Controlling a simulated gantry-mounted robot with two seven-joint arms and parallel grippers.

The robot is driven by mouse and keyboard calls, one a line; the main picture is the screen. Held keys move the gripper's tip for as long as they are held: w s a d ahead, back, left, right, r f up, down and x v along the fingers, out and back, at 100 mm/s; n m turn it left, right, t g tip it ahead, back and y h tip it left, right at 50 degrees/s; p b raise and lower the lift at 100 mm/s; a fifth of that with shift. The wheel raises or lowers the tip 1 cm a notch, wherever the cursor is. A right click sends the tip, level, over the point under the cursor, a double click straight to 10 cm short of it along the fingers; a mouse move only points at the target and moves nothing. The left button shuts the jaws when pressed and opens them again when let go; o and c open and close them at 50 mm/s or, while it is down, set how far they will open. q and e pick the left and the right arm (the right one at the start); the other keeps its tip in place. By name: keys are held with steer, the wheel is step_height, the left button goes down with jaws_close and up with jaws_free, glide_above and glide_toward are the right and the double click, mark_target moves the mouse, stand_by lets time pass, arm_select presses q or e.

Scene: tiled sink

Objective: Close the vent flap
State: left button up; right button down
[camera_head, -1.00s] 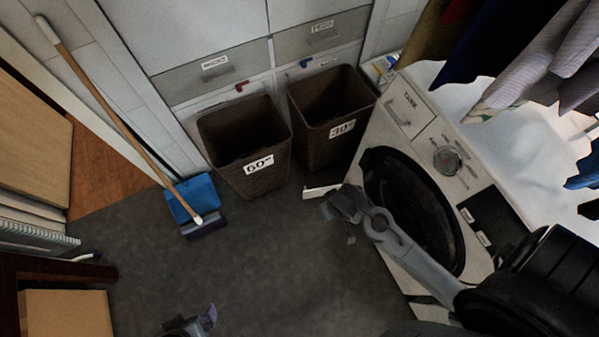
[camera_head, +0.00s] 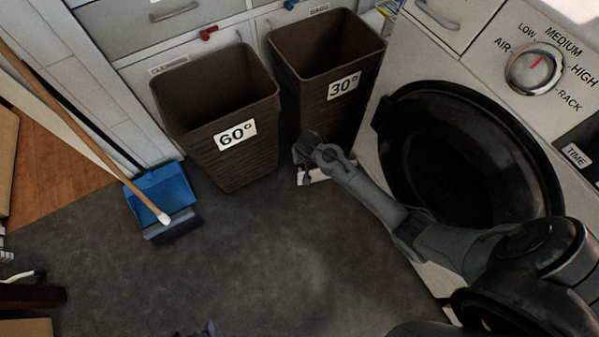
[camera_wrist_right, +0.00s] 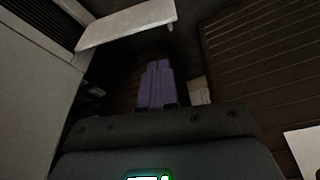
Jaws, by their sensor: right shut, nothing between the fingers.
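The vent flap (camera_head: 318,176) is a white panel that stands out from the low left side of the white dryer. In the right wrist view the flap (camera_wrist_right: 128,22) sticks out at the upper left, open, beside a dark slatted vent (camera_wrist_right: 45,18). My right gripper (camera_head: 302,168) is low by the flap and hides part of it in the head view. Its purple fingers (camera_wrist_right: 156,82) are shut and empty, with the flap ahead and to their left; I see no contact. My left gripper (camera_head: 205,328) barely shows at the bottom edge.
Two brown baskets, marked 60° (camera_head: 235,160) and 30° (camera_head: 325,100), stand behind and left of my right gripper. The dryer's round black door (camera_head: 455,160) is beside my right arm. A blue dustpan (camera_head: 163,192) and broom are at left. The grey floor (camera_head: 270,260) is clear.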

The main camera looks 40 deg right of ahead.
steer(key=w+d+f+m+b, duration=0.1)
steer(key=w+d+f+b, duration=0.2)
steer(key=w+f+b, duration=0.6)
arm_select(q)
step_height(320, 180, down, 20)
steer(key=b, duration=0.8)
steer(key=shift+f+b, duration=0.15)
steer(key=shift+b, duration=0.2)
arm_select(e)
step_height(320, 180, down, 8)
steer(key=s, duration=0.1)
steer(key=shift+s+f+t, duration=0.25)
steer(key=shift+s+t, duration=0.05)
steer(key=shift+t, duration=0.1)
arm_select(q)
steer(key=shift+a, duration=0.1)
